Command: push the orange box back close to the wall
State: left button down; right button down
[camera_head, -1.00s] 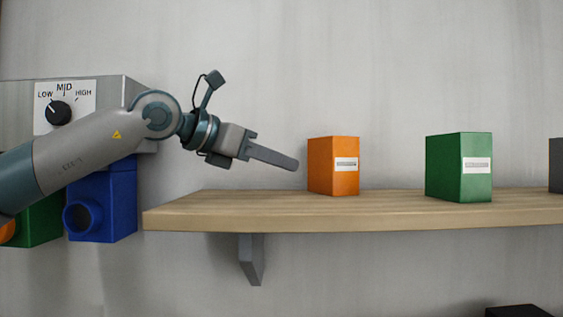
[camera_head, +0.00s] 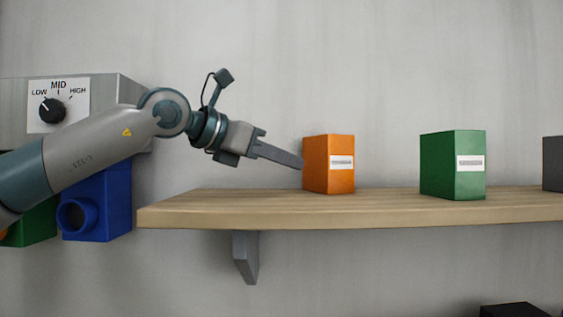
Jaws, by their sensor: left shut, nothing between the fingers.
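The orange box (camera_head: 329,165) stands upright on the wooden shelf (camera_head: 300,212), with a white label on its front. The grey wall (camera_head: 390,80) is behind it. My left gripper (camera_head: 301,164) is shut and empty. Its fingertips are right at the left edge of the orange box; I cannot tell whether they touch it. The gap between the box and the wall is hard to judge from this view. My right gripper is not in view.
A green box (camera_head: 453,165) stands to the right on the shelf, and a dark grey box (camera_head: 552,163) is at the right edge. A control panel with a knob (camera_head: 52,110) and a blue unit (camera_head: 98,205) are at left. The shelf between the orange and green boxes is clear.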

aim_at(313, 162)
pick_arm(q)
jog(key=shift+w+d+b, duration=0.15)
jog(key=shift+d, duration=0.7)
jog(key=shift+w+d+b, duration=0.15)
jog(key=shift+d, duration=0.65)
jog(key=shift+s+a+r+p, duration=0.15)
jog(key=shift+a+r, duration=0.35)
jog(key=shift+a, duration=0.35)
jog(key=shift+s+a+r+p, duration=0.1)
jog(key=shift+s+a+r, duration=0.1)
jog(key=shift+a+r, duration=0.45)
jog(key=shift+s+a+r+p, duration=0.15)
jog(key=shift+a+r, duration=0.2)
jog(key=shift+a, duration=0.65)
